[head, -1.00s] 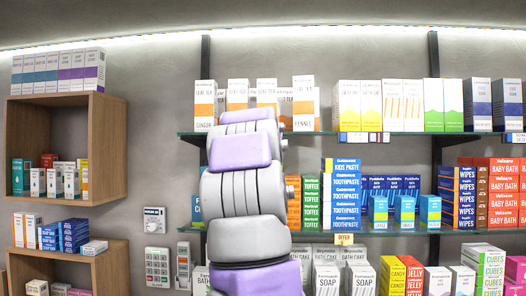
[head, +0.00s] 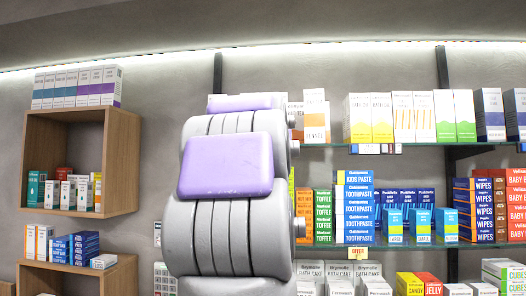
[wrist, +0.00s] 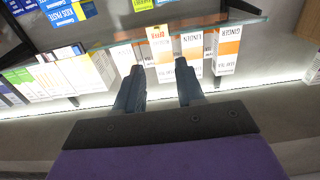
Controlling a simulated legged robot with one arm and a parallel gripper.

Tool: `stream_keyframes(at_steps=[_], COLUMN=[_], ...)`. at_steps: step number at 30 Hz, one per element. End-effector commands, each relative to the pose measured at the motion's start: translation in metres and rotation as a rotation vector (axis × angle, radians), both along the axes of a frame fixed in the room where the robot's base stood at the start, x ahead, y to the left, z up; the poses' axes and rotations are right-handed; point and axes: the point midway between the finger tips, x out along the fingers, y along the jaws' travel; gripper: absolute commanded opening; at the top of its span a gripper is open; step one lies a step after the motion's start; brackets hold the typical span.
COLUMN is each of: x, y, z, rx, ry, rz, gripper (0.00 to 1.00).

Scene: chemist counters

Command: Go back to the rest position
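My gripper (wrist: 159,88) shows in the wrist view with its two dark fingers apart and nothing between them. The view there is turned upside down. White and orange tea boxes (wrist: 228,50) on a glass shelf (wrist: 170,34) stand beyond the fingertips; I cannot tell the exact gap. In the head view my grey and purple arm rises in front of the shelves, and the gripper itself is hidden behind it.
Wooden box shelves (head: 121,165) with small cartons hang at the left. Glass shelves (head: 415,143) at the right hold toothpaste boxes (head: 354,205), wipes and soap. My arm hides the middle of the shelving. Bare wall (head: 165,95) lies between the two shelf groups.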

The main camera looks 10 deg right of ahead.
Motion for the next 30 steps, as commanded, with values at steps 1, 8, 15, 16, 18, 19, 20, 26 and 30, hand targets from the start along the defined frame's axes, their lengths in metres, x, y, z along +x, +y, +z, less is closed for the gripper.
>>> stream_keyframes(at_steps=[1, 8, 15, 16, 18, 19, 20, 26, 30], x=[0.000, 0.002, 0.021, 0.024, 0.031, 0.033, 0.034, 0.041, 0.037], y=[0.000, 0.001, 0.001, 0.000, -0.001, -0.002, -0.003, -0.012, -0.020], z=[0.000, -0.002, -0.032, -0.038, -0.055, -0.062, -0.069, -0.130, -0.177], rx=[0.000, -0.005, -0.067, -0.077, -0.097, -0.105, -0.111, -0.144, -0.151], ry=[0.000, 0.010, 0.147, 0.172, 0.231, 0.258, 0.280, 0.458, 0.578], rz=[0.000, 0.000, 0.002, 0.003, 0.007, 0.008, 0.011, 0.026, 0.040], gripper=[0.38, 0.38, 0.38, 0.38, 0.38, 0.38, 0.38, 0.38, 0.38])
